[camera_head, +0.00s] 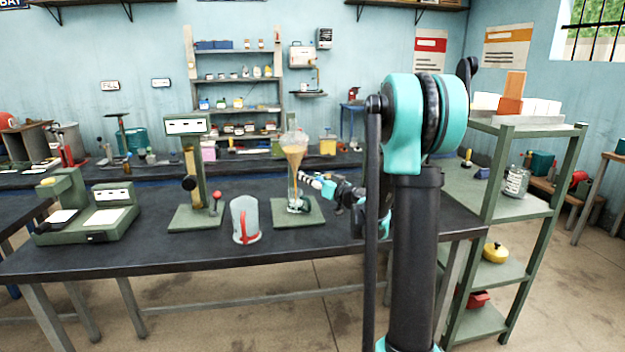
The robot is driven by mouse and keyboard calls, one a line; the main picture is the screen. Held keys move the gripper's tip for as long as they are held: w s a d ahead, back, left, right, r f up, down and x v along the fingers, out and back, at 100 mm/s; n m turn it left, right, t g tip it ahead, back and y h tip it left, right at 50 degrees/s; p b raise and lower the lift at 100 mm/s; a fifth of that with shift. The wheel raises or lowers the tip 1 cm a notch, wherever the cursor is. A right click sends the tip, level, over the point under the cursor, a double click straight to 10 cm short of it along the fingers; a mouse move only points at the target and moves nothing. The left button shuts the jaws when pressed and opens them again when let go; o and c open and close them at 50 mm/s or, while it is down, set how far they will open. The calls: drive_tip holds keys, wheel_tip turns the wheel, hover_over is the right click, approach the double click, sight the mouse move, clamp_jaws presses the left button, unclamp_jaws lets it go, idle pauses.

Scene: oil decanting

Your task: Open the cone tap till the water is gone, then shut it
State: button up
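A clear glass cone (294,150) with amber liquid in it stands upright above a green base plate (312,214) on the dark bench. Its narrow lower end and the tap are too small and partly covered to make out. A small clear vessel (297,204) seems to stand under the cone on the plate. My gripper (314,182) reaches in from the right, close beside the cone's lower end. I cannot tell whether it touches the tap or how far its fingers are apart. A water layer or a running stream cannot be made out.
A green shelf rack (500,195) stands right. Bare bench top (150,240) lies front left.

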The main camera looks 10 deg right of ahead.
clamp_jaws()
drive_tip(key=shift+w+d, duration=0.1)
drive_tip(key=shift+d, duration=0.1)
idle(0.5)
